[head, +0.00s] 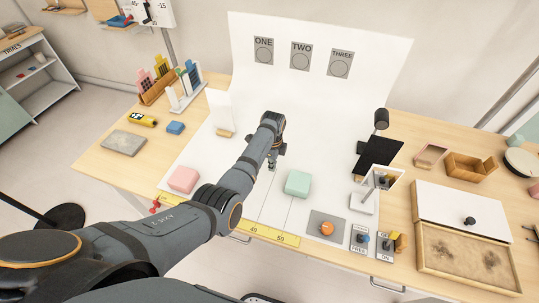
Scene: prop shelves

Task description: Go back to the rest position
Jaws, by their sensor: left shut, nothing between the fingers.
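My left arm comes in from the lower left and reaches over the white sheet (255,90) on the wooden table. My left gripper (273,167) is at its far end, pointing down, small in view and shut with nothing in it. A mint-green block (298,183) lies just to the right of the gripper, apart from it. A pink block (183,179) lies to the left of my forearm. My right gripper does not show.
An orange ball (327,228) sits on a grey square near the yellow ruler (274,233) at the front edge. A black lamp-like stand (381,119), wooden boxes (470,167) and a sand tray (465,258) fill the right. Card racks (186,90) stand at the left.

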